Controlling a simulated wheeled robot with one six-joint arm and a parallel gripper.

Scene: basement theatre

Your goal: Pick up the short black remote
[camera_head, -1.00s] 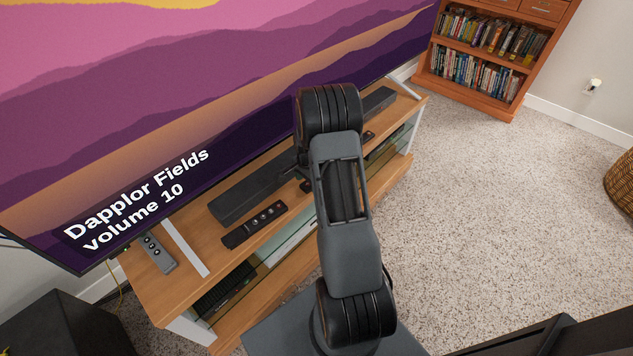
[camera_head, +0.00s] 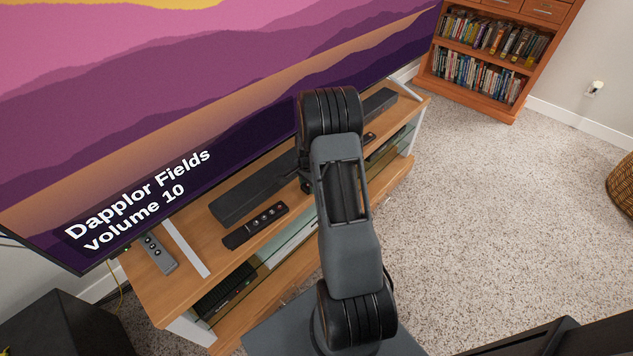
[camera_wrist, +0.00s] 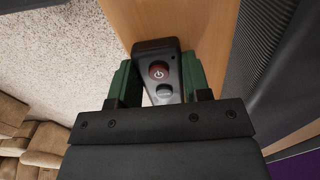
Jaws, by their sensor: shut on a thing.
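The short black remote (camera_wrist: 161,68) shows in the wrist view, with a red power button and a smaller grey button below it. The two green-padded fingers of my gripper (camera_wrist: 158,80) are shut on its sides. Its lower part is hidden behind the gripper body. The wooden top of the TV stand shows just beyond it; I cannot tell whether it touches the wood. In the head view my arm hides most of this spot, and a small dark end (camera_head: 369,137) shows to the right of the arm.
A longer black remote (camera_head: 255,226) and a grey remote (camera_head: 159,254) lie on the TV stand (camera_head: 143,284). A black soundbar (camera_head: 258,188) lies behind, below the large TV (camera_head: 200,90). A bookcase (camera_head: 490,55) stands at the back right.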

